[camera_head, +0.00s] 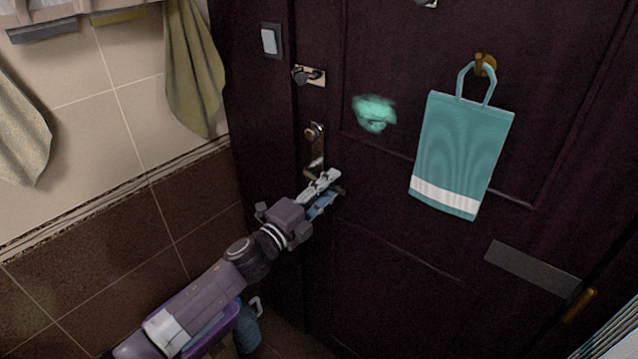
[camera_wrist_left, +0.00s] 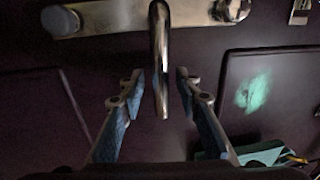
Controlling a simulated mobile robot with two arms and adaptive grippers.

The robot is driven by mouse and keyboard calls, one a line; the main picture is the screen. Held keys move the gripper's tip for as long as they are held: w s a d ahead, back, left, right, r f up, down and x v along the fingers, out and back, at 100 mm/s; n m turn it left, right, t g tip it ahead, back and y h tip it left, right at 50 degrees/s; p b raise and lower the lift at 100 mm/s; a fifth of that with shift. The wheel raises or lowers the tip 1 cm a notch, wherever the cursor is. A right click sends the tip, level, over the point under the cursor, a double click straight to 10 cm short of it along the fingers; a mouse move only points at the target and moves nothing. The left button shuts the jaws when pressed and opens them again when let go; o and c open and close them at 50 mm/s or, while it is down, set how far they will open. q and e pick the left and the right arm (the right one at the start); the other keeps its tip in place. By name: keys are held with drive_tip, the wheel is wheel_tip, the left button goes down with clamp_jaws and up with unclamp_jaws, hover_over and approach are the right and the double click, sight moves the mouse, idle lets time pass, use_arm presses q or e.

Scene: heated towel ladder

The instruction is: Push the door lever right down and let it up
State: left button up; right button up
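The door lever (camera_wrist_left: 159,50) is a shiny metal bar standing out from a long metal plate (camera_wrist_left: 105,18) on the dark door. The plate also shows upright in the head view (camera_head: 315,143), where my gripper largely hides the lever. My left gripper (camera_head: 326,190) is at the lower end of the plate. In the left wrist view its two fingers (camera_wrist_left: 158,88) are open, one on each side of the lever. A gap shows between the lever and each finger, so I see no clear contact. My right gripper is not in view.
A latch (camera_head: 309,75) sits above the plate. A light switch (camera_head: 270,40) and an olive towel (camera_head: 193,75) are at upper left. A purple container (camera_head: 222,328) is below my arm.

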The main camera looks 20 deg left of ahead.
use_arm(q)
drive_tip(key=v, duration=0.7)
drive_tip(key=shift+s, duration=0.4)
drive_tip(key=shift+a, duration=0.1)
wheel_tip(320, 180, up, 5)
drive_tip(key=p, duration=0.5)
